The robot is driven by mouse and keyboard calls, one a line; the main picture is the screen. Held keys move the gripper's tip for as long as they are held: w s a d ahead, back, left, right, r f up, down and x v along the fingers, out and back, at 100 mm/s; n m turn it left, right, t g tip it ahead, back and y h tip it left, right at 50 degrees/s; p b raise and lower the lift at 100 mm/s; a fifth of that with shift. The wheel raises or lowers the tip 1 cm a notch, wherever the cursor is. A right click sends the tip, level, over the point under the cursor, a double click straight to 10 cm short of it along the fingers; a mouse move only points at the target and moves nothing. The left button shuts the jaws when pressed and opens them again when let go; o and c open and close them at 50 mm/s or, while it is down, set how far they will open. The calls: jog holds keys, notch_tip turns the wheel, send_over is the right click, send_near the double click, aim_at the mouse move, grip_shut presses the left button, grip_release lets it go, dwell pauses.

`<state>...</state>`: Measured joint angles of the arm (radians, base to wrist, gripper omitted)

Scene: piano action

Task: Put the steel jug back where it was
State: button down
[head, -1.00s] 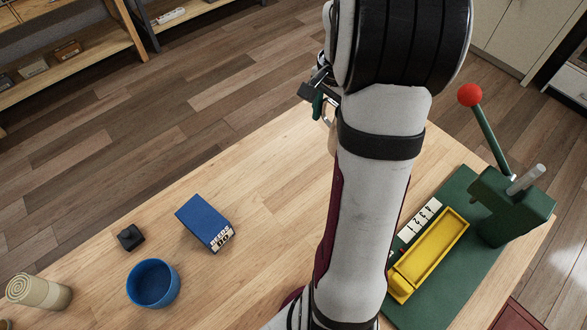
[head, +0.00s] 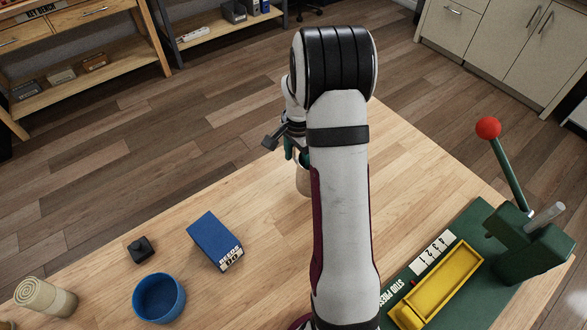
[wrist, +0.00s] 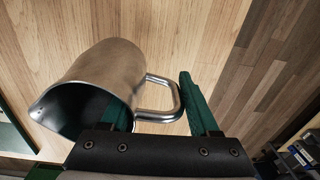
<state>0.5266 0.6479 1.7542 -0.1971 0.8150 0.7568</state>
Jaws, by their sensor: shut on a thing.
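The steel jug (wrist: 100,82) shows in the wrist view as a brushed metal body with its dark open mouth toward the lower left and its looped handle on the right. My gripper (wrist: 157,100) has its green fingers at the handle, shut on the jug. In the head view my gripper (head: 292,150) is near the far edge of the table. Only a pale sliver of the jug (head: 303,180) shows there beside my arm, which hides the rest. I cannot tell whether the jug touches the table.
The wooden table (head: 130,240) holds a blue box (head: 214,238), a blue bowl (head: 159,297), a small black block (head: 141,249) and a rolled cloth (head: 45,298) at left. At right stand a green press (head: 530,240) with a red-knobbed lever and a yellow tray (head: 440,285). Bare wood lies around the jug.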

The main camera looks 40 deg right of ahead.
jog(key=shift+w+a+f, duration=0.2)
jog(key=shift+w+f, duration=0.15)
jog(key=shift+w, duration=0.05)
jog(key=shift+f, duration=1.95)
jog(key=shift+f, duration=0.15)
jog(key=shift+c, duration=0.6)
grip_release()
